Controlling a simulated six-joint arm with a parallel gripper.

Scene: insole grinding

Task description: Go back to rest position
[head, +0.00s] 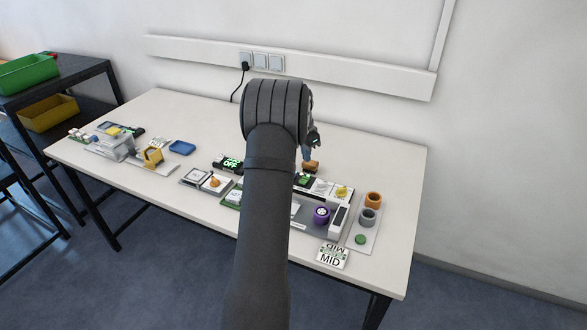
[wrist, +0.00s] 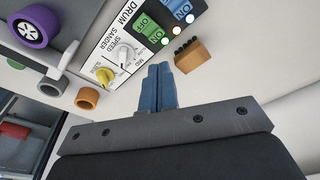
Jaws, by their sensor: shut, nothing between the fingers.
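My gripper shows in the wrist view (wrist: 160,88) with its two blue fingers pressed together and nothing between them. In the head view my own dark arm reaches over the table and mostly hides the gripper; a bit of blue finger (head: 307,152) shows to its right. The gripper is above the table, near the drum sander panel (wrist: 122,42) and a small brown block (wrist: 191,56), apart from both as far as I can tell.
The white table (head: 390,170) stands against a wall. A blue tray (head: 182,147) and small devices are at left. A shelf holds a green bin (head: 28,74) and yellow bin (head: 48,114).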

